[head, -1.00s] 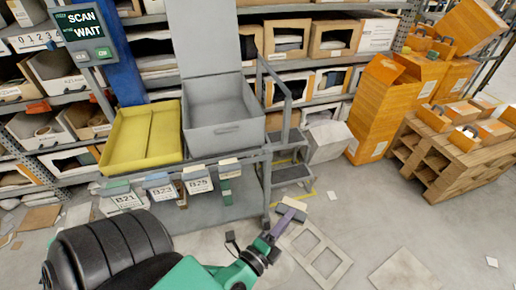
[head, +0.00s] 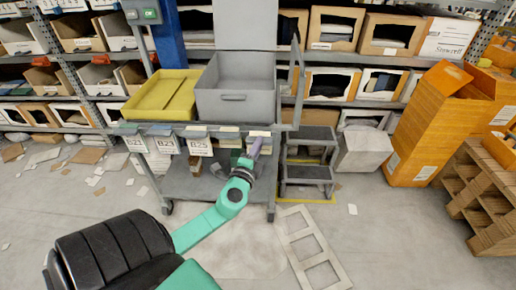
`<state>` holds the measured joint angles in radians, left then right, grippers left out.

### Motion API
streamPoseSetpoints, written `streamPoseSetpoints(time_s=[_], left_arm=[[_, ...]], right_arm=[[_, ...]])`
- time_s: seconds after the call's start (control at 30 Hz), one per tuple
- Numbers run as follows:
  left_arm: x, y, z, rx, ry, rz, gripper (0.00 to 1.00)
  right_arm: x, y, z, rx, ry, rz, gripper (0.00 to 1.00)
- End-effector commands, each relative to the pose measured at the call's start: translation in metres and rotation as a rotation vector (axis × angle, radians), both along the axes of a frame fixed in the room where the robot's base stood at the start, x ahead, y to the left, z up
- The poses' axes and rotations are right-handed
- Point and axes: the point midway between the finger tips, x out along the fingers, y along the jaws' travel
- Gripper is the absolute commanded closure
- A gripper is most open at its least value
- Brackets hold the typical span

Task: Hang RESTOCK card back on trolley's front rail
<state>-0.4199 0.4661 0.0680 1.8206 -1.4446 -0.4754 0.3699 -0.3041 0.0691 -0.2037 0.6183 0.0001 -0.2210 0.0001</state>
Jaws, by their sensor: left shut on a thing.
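The grey trolley (head: 165,183) stands in front of the shelving, with its front rail (head: 178,132) facing me. Cards hang from the rail, among them B21 (head: 135,144), B23 (head: 166,146) and B25 (head: 200,147). A pale clip (head: 229,130) sits farther right on the rail. My left gripper (head: 256,146) is at the right end of the rail, shut on a card seen almost edge-on (head: 259,133). Its pale top overlaps the rail in view; I cannot tell whether it touches, and no lettering is readable. My right gripper is not in view.
A yellow tray (head: 158,98) and an open grey bin (head: 232,105) stand on the trolley. Step stairs (head: 307,175) are close at its right. Orange boxes (head: 433,120) and a wooden pallet stack (head: 485,200) stand farther right. A flat frame (head: 310,250) lies on the floor.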

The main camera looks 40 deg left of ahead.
Motion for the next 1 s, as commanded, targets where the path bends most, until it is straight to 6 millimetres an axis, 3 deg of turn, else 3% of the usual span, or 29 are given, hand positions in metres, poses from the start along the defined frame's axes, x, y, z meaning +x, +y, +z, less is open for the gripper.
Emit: streamPoseSetpoints(time_s=[0.7,0.8,1.0], left_arm=[[0.057,0.043,0.0,-0.001,0.0,0.0,1.0],[0.056,0.042,-0.009,-0.002,-0.001,-0.001,1.0],[0.056,0.042,-0.008,-0.001,0.0,-0.001,1.0]], right_arm=[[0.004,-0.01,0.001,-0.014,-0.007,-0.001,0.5],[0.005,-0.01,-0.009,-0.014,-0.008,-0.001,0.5],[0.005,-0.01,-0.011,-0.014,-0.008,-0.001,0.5]])
